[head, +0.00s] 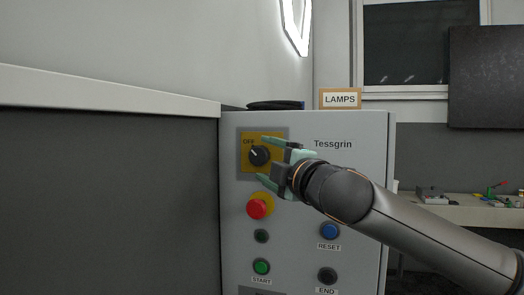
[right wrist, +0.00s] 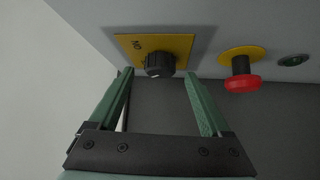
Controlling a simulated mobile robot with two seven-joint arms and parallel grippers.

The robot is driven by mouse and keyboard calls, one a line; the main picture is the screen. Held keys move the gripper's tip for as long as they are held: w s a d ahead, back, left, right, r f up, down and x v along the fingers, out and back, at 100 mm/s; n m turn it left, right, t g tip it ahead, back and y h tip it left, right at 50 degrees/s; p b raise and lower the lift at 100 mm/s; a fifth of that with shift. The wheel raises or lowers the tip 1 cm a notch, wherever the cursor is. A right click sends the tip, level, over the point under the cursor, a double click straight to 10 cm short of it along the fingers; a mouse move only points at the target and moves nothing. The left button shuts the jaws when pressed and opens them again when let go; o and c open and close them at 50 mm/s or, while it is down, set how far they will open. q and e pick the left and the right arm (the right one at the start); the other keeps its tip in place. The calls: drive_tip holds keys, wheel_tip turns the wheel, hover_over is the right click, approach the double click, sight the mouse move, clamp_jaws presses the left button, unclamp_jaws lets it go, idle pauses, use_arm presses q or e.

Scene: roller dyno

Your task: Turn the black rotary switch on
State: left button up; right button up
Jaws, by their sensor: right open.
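The black rotary switch (head: 259,156) sits on a yellow plate (head: 246,166) at the upper left of the grey control box (head: 350,135). Its pointer aims up and left toward the OFF label in the head view. It also shows in the right wrist view as a black knob (right wrist: 159,65), beyond the fingertips. My right gripper (head: 266,161) is open with green fingers, one above and one below the knob in the head view. In the right wrist view the fingers (right wrist: 159,75) stand on either side of the knob, with nothing held between them. My left gripper is not in view.
A red emergency button (head: 259,206) sits just below the switch and also shows in the right wrist view (right wrist: 242,84). Green (head: 261,267), blue (head: 330,231) and black (head: 327,275) buttons are lower on the box. A white-topped grey partition (head: 110,190) stands left.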

sight(259, 155)
drive_tip(key=shift+x, duration=1.25)
drive_tip(key=shift+f, duration=0.1)
clamp_jaws()
